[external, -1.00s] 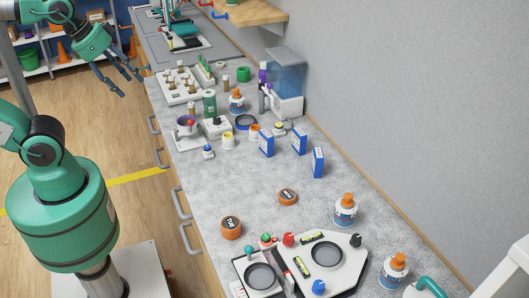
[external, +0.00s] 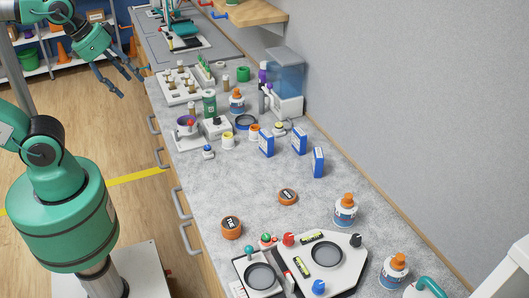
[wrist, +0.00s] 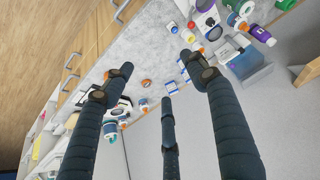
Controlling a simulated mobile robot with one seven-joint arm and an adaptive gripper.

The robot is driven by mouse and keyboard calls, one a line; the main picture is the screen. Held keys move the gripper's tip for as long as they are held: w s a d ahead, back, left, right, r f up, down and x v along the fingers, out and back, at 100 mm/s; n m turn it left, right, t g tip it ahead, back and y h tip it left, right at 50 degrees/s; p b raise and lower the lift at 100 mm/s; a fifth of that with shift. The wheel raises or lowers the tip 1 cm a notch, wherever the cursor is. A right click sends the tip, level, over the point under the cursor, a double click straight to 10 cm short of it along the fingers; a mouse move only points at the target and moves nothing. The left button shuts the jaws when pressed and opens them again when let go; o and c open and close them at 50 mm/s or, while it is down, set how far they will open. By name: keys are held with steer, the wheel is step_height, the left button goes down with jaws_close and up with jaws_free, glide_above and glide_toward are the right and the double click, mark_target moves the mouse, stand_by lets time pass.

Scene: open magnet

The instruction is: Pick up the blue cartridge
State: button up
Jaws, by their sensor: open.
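Three small upright blue boxes with white parts stand on the grey counter: a left one (external: 266,143), a middle one (external: 300,140) and a right one (external: 318,162). I cannot tell which of them, if any, is the blue cartridge. Small blue-and-white boxes also show between the fingers in the wrist view (wrist: 172,87). My gripper (external: 130,84) is open and empty, at the upper left beyond the counter's left edge, well apart from the boxes. Its dark fingers are spread in the wrist view (wrist: 158,70).
The counter (external: 240,185) has free room left of the boxes. Orange-capped bottles (external: 345,210), brown tape rolls (external: 231,227) and a panel with knobs (external: 325,255) are near the front. Cups, jars and a blue-tanked dispenser (external: 287,80) crowd behind the boxes. A wall borders the right.

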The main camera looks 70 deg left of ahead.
steer(key=m+g+p, duration=0.5)
steer(key=m+g, duration=0.1)
steer(key=m, duration=1.1)
glide_above(264, 133)
step_height(264, 133, down, 20)
steer(key=shift+d+f, duration=0.1)
steer(key=shift+f, duration=0.05)
steer(key=shift+f, duration=0.1)
steer(key=shift+f, duration=4.2)
